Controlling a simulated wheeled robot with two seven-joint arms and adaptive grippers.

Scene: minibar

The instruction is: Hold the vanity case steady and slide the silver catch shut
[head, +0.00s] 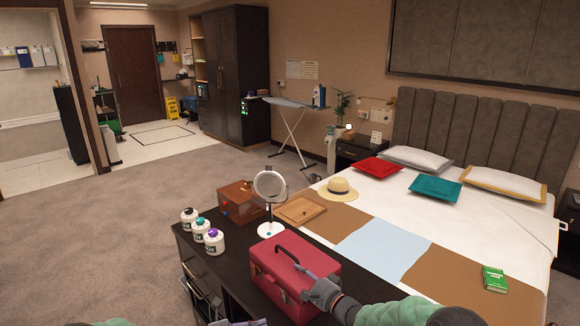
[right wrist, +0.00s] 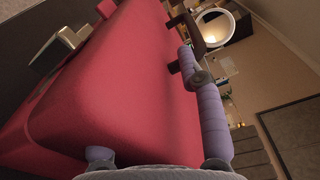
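The red vanity case (head: 272,262) stands on the dark counter, its lid down and a dark handle (head: 294,258) on top. A small silver catch (head: 284,296) is on its front; a pale metal block on the case (right wrist: 60,45) shows in the right wrist view. Whether the catch is shut is too small to tell. My right gripper (head: 307,283) is open at the case's front right corner. One purple-grey finger (right wrist: 212,120) lies over the lid, the other (right wrist: 98,154) by the front. My left gripper (head: 248,322) barely shows at the bottom edge; its fingers are unclear.
The bed (head: 455,235) with a straw hat (head: 339,188) is beyond. Carpet lies free at left.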

